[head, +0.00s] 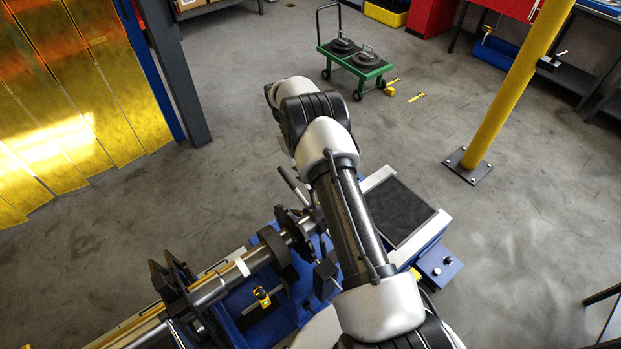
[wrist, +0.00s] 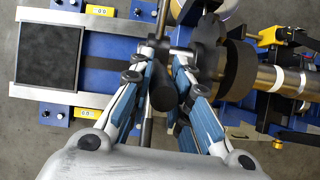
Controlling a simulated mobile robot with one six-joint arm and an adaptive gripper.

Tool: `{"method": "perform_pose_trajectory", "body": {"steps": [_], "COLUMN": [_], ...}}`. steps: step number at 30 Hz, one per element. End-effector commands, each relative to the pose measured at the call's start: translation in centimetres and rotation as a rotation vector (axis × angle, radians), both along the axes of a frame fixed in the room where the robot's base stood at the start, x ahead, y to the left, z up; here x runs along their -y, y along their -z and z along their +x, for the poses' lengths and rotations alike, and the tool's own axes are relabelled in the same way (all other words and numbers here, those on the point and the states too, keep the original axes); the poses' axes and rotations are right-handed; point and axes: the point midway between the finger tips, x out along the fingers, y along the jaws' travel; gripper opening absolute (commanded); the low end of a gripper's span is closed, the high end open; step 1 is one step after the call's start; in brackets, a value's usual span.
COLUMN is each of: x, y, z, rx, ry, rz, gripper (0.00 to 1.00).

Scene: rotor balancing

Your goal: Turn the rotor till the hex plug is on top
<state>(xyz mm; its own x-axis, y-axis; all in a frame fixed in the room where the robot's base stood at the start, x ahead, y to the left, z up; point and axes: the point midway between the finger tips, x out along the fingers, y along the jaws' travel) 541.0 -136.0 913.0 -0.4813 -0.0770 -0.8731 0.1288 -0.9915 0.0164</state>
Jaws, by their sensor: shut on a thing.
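The rotor is a long metal shaft (head: 208,291) with dark discs, lying across a blue stand at lower left in the head view. In the wrist view its brass-coloured shaft (wrist: 265,80) and a thick dark disc (wrist: 238,68) show at right. My gripper (wrist: 166,62) is closed around a dark rounded handle (wrist: 162,92), beside the rotor's end. A metal bar runs from near the fingertips toward the dark flange (wrist: 207,50). In the head view my arm hides the gripper. I cannot make out the hex plug in either view.
A black pad in a pale frame (wrist: 49,55) lies left of the gripper on the blue stand. A yellow post (head: 510,85) stands at right. A green cart (head: 357,68) stands at the back. The grey floor between is mostly clear.

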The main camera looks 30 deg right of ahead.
Motion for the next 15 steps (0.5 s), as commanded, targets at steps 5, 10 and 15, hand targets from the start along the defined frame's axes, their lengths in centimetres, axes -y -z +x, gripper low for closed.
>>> {"method": "perform_pose_trajectory", "body": {"steps": [5,10,15], "x": [-0.17,-0.16,-0.14], "y": [0.05,0.02,0.01], "z": [0.29,0.27,0.25], "rx": [-0.002,-0.003,-0.003], "ry": [-0.001,0.0,0.0], "rz": [0.0,0.001,0.001], "gripper": [0.0,0.0,0.19]}}
